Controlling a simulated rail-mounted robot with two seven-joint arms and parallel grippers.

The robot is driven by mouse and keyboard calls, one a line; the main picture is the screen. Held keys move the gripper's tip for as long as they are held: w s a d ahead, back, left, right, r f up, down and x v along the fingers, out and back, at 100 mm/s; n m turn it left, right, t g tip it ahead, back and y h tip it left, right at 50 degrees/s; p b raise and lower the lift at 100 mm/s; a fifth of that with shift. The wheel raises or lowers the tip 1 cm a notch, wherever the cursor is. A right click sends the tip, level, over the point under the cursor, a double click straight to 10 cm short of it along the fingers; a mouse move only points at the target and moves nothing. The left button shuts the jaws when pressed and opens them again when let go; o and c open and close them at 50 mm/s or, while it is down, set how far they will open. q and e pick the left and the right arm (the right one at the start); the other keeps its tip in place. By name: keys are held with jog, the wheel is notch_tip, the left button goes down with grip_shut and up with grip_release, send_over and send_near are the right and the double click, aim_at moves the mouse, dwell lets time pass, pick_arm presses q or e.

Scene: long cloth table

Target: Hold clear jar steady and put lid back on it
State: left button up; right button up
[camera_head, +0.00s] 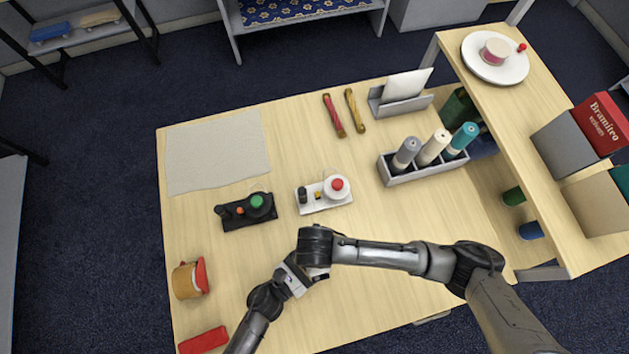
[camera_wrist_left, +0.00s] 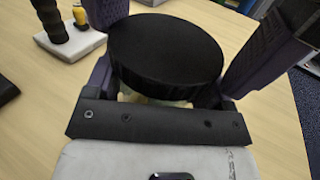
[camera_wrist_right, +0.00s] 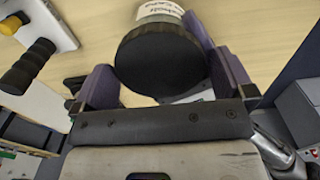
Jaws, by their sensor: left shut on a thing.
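A black round lid (camera_wrist_left: 166,50) sits level over the clear jar in the left wrist view. A pale bit of the jar (camera_wrist_left: 150,101) shows under the lid's edge. My left gripper (camera_head: 303,273) is shut on the jar, below the lid. In the right wrist view the black lid (camera_wrist_right: 162,60) lies between the fingers of my right gripper (camera_wrist_right: 165,75), and the jar's white label (camera_wrist_right: 160,9) shows beyond it. Whether those fingers press on the lid is unclear. In the head view my right gripper (camera_head: 314,262) meets the left one and hides the jar and lid.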

notch_tip(320, 180, up, 12)
dwell(0.7)
pick_arm(q)
jog(key=o, duration=1.7)
jog(key=b+v, duration=0.2)
jog(key=v, duration=0.4)
jog(key=shift+f, duration=0.1)
jog(key=shift+v, duration=0.75)
pick_arm(e)
jog(key=shift+f, duration=1.15)
